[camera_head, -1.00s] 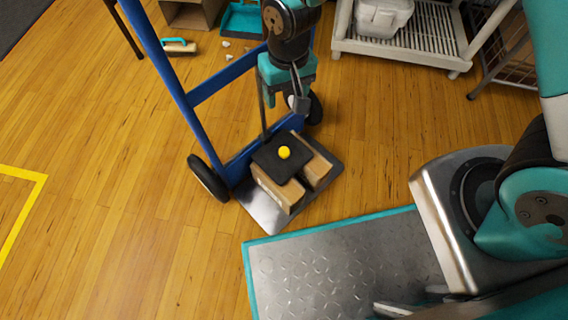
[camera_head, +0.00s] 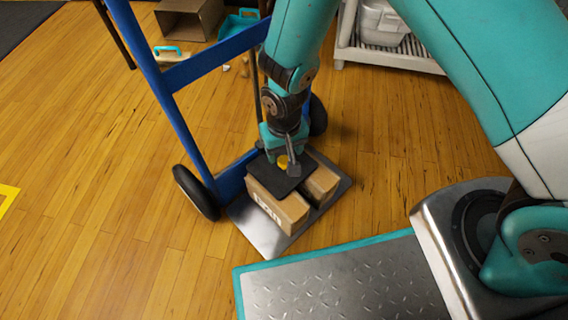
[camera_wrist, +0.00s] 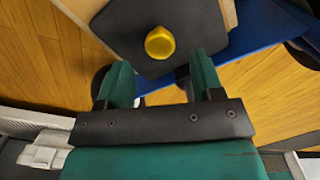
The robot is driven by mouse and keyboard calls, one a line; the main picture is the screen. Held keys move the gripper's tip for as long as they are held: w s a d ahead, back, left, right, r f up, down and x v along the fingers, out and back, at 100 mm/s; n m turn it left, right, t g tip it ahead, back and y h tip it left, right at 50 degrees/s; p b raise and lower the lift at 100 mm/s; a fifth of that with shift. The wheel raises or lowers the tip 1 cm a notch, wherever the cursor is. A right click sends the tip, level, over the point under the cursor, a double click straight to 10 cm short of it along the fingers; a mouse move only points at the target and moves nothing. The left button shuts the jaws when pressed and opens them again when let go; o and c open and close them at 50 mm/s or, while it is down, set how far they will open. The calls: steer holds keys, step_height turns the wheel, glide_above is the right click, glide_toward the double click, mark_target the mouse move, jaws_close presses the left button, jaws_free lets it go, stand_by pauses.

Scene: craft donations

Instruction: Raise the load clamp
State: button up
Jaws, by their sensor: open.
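The load clamp is a black plate (camera_head: 279,178) with a yellow knob (camera_head: 283,161). It lies on top of two cardboard boxes (camera_head: 277,211) on the metal toe plate (camera_head: 262,236) of a blue hand truck (camera_head: 190,130). My gripper (camera_head: 291,157) points down just above the clamp, and one finger partly hides the knob in the head view. In the wrist view my gripper (camera_wrist: 160,68) is open and empty. The knob (camera_wrist: 160,42) shows just past the fingertips, lined up with the gap between them, with the black plate (camera_wrist: 190,20) behind it.
The hand truck's upright rails stand close to the left of my arm, with a black wheel (camera_head: 196,192) on the floor. Behind are an open cardboard box (camera_head: 188,18), a brush (camera_head: 172,56), a teal dustpan (camera_head: 236,24) and a white rack (camera_head: 400,55).

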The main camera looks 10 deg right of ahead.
mark_target(284, 160)
step_height(284, 160, down, 4)
steer(key=shift+f+b, duration=0.1)
steer(key=shift+b, duration=0.7)
